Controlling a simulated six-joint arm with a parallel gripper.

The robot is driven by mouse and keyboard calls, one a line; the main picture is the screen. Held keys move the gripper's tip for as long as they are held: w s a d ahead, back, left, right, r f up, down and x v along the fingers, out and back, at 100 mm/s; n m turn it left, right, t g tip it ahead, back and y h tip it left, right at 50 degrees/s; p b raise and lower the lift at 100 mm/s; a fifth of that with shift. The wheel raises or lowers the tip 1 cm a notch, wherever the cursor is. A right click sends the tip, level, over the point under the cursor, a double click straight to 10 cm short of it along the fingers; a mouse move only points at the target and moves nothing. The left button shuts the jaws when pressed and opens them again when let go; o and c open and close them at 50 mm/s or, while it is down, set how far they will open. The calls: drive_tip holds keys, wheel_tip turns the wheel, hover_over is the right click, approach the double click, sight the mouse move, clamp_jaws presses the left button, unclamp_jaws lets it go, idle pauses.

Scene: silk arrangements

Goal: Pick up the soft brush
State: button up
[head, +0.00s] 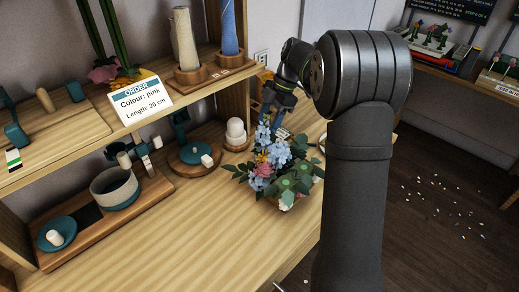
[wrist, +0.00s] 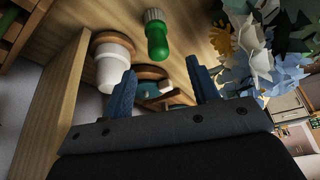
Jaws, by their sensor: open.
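A short green-handled thing with a pale ribbed end, which looks like the soft brush (wrist: 157,42), is at the top middle of the wrist view, on the wooden surface. I cannot make it out in the head view, where my arm and the flowers cover part of the bench. My gripper (wrist: 160,84) is open and empty, with its two blue fingers apart. The brush lies beyond the fingertips, not touching them. In the head view my gripper (head: 274,110) points down at the bench behind the flowers.
A flower arrangement (head: 284,168) stands close to my gripper. A white stepped piece on a wooden base (head: 236,134) and a teal lidded dish (head: 195,153) are to its left. A shelf with an order card (head: 141,99) overhangs the bench. The front bench top (head: 190,225) is clear.

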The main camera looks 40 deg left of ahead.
sight(258, 144)
drive_tip(key=x, duration=0.9)
drive_tip(key=shift+a+f, duration=0.15)
drive_tip(key=shift+f, duration=0.05)
drive_tip(key=c, duration=1.1)
